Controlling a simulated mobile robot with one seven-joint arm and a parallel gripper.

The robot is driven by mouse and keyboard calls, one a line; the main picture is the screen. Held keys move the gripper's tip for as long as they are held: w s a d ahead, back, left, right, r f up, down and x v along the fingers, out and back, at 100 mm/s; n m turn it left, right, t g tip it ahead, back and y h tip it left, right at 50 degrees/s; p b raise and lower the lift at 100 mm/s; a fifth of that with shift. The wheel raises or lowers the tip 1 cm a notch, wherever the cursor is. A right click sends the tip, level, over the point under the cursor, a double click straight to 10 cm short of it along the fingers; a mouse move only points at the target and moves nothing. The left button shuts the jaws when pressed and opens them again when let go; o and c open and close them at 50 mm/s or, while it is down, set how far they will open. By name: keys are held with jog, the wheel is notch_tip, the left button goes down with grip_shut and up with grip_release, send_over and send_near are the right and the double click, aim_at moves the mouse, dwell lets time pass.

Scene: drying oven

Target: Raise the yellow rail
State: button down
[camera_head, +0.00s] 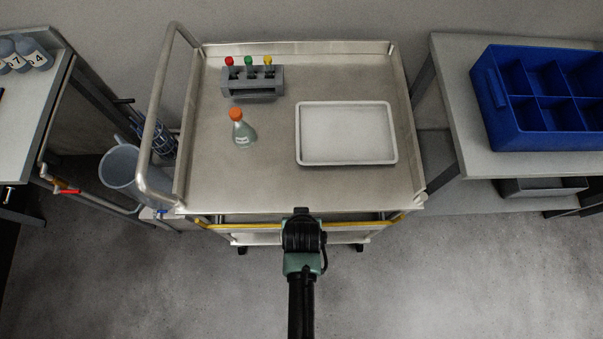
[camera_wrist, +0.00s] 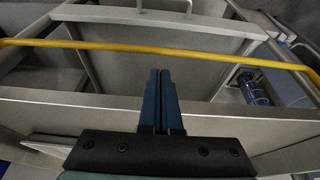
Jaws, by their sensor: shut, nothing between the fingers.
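The yellow rail (camera_head: 345,224) runs along the front of the steel cart, just below its top edge, with its ends bending up toward the cart's corners. In the wrist view the yellow rail (camera_wrist: 215,54) crosses the whole picture, slightly curved. My gripper (camera_wrist: 160,72) is shut and empty, its two dark fingers side by side. The rail lies just past the fingertips in the picture, and nothing covers it there. I cannot tell whether they touch. In the head view my arm hides the rail's middle, and the fingers are hard to make out.
The cart top (camera_head: 270,175) holds a tube rack (camera_head: 252,82), an orange-capped flask (camera_head: 243,132) and a white tray (camera_head: 346,133). A bucket (camera_head: 120,165) stands left. A blue divided crate (camera_head: 540,100) sits on the right table. The floor in front is clear.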

jog(key=shift+x, duration=2.35)
